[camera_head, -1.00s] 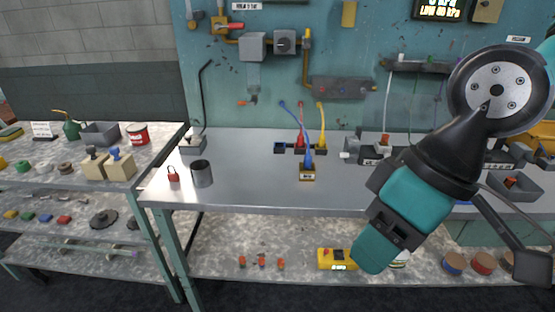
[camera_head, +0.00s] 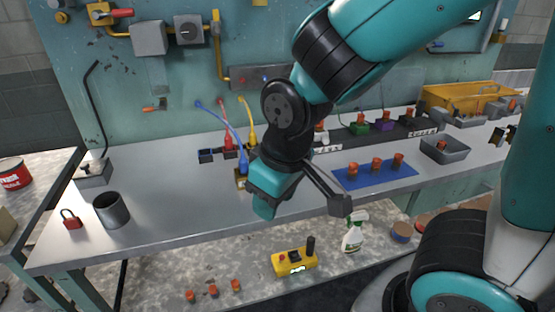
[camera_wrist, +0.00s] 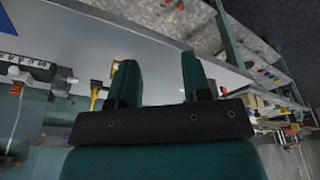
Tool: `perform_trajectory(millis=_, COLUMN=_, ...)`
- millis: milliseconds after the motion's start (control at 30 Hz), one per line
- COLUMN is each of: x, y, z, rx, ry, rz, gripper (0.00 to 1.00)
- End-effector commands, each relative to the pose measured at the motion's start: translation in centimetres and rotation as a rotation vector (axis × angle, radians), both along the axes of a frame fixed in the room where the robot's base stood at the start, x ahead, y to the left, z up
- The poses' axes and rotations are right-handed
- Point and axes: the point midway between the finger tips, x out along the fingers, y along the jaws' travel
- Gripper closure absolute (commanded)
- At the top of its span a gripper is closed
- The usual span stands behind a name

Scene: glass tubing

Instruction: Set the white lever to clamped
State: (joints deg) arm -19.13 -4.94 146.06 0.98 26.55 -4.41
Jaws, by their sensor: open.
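I cannot make out the white lever for sure. A small white part (camera_head: 321,138) shows at the left end of a dark labelled strip along the back of the bench, partly behind my arm. A white labelled strip also shows at the left edge of the wrist view (camera_wrist: 25,66); no lever position can be read there. My gripper (camera_wrist: 160,65) is open, with two dark teal fingers apart and nothing between them. In the head view, my gripper (camera_head: 266,204) hangs over the front middle of the bench, in front of the strip, pointing down.
Yellow, red and blue tubes (camera_head: 228,137) stand left of my gripper. A blue mat (camera_head: 386,181) with orange-topped pieces and a grey tray (camera_head: 458,153) lie right. A dark cup (camera_head: 111,211) and red padlock (camera_head: 70,221) stand at left. The left-middle bench top is clear.

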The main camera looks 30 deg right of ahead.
Motion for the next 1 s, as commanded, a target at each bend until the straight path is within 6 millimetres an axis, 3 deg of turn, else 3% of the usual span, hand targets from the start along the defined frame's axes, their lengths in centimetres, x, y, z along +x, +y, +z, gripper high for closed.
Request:
perform_trajectory(millis=33, x=1.9, y=-1.7, z=-5.2, rx=-0.115, ry=-0.042, rz=-0.022, gripper=0.56)
perform_trajectory(millis=100, x=4.6, y=-4.6, z=-8.6, rx=-0.297, ry=-0.136, rz=-0.035, gripper=0.56)
perform_trajectory(millis=200, x=8.1, y=-8.1, z=-11.2, rx=-0.566, ry=-0.28, rz=0.002, gripper=0.56)
perform_trajectory(millis=333, x=11.5, y=-10.3, z=-11.7, rx=-0.88, ry=-0.449, rz=0.119, gripper=0.56)
perform_trajectory(millis=500, x=14.1, y=-10.0, z=-10.6, rx=-1.142, ry=-0.591, rz=0.27, gripper=0.56)
perform_trajectory(millis=700, x=15.3, y=-9.9, z=-9.8, rx=-1.234, ry=-0.64, rz=0.327, gripper=0.56)
perform_trajectory(millis=1000, x=19.6, y=-13.7, z=-10.5, rx=-1.235, ry=-0.636, rz=0.318, gripper=0.56)
